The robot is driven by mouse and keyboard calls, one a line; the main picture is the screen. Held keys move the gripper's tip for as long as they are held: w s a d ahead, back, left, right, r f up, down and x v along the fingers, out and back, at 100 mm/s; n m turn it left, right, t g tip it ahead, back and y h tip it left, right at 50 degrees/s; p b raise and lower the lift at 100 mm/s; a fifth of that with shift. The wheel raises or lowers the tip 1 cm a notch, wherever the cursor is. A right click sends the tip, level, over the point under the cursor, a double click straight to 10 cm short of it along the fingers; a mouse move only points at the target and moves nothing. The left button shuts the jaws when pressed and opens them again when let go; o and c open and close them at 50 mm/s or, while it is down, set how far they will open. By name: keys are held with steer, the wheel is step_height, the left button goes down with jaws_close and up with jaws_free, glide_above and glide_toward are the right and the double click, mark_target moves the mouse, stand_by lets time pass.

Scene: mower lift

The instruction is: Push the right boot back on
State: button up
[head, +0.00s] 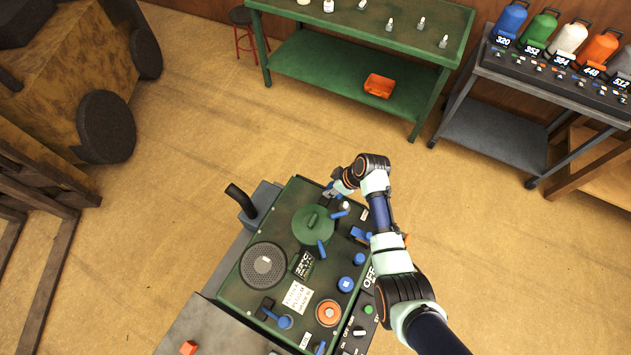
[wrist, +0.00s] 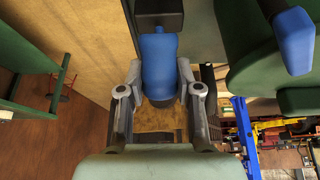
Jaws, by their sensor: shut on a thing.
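My gripper (wrist: 160,75) is shut on a blue boot (wrist: 159,58), with one grey finger on each side of it. A black block (wrist: 158,12) lies at the boot's far end in the wrist view; I cannot tell how far the boot sits on it. In the head view my gripper (head: 332,192) is at the far right corner of the green machine (head: 235,294), beside its round green cover (head: 312,227). The held boot is too small to make out clearly there.
Blue knobs (head: 345,284), a round speaker-like grille (head: 263,266) and an orange-ringed part (head: 328,313) stand on the machine top. A blue handle (wrist: 292,40) is close on the right in the wrist view. A green bench (head: 350,75) stands behind, with open floor between.

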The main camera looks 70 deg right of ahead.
mark_target(347, 204)
steer(key=shift+s, duration=0.1)
steer(key=shift+s+f, duration=0.25)
steer(key=shift+s, duration=0.65)
steer(key=shift+s+a+f, duration=0.15)
steer(key=shift+s+f, duration=0.7)
steer(key=shift+s, duration=0.3)
steer(key=shift+s+f+b, duration=0.5)
steer(key=shift+s+f, duration=0.3)
steer(key=shift+f, duration=0.25)
steer(key=o, duration=0.8)
steer(key=shift+s, duration=0.2)
steer(key=shift+w, duration=0.1)
steer(key=shift+r, duration=0.1)
step_height(347, 204, up, 7)
steer(key=p, duration=0.6)
steer(key=shift+p, duration=0.3)
